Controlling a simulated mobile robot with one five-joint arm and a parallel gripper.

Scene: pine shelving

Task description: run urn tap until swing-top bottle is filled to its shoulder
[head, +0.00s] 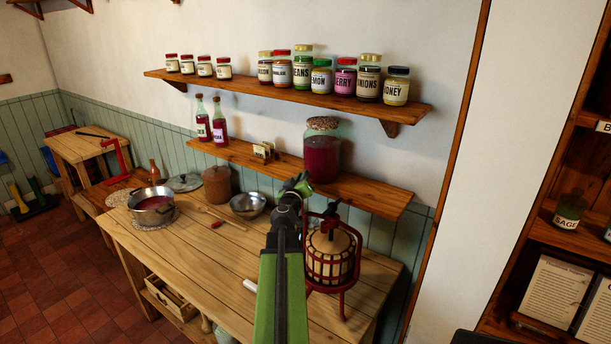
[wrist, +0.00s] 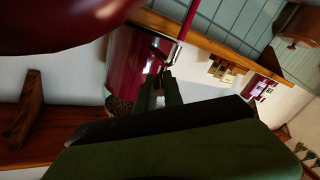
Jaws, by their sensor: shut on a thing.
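The urn (head: 322,157) is a glass jar of dark red liquid with a speckled lid, on the lower wall shelf. It also shows upside down in the wrist view (wrist: 132,62). My gripper (head: 302,184) is at the urn's lower front, shut on the small dark urn tap, which its fingers (wrist: 160,84) mostly hide. A thin red strip (wrist: 188,20) runs from near the tap to the wrist view's top edge; I cannot tell whether it is liquid or a rod. I cannot make out the swing-top bottle or its level; my arm may hide it.
A red-framed fruit press (head: 331,257) stands on the table close to my arm. A pot (head: 152,205), a crock (head: 217,186) and a metal bowl (head: 247,204) stand further left. Two labelled red bottles (head: 219,125) stand on the lower shelf (head: 376,196). Jars line the upper shelf (head: 240,88).

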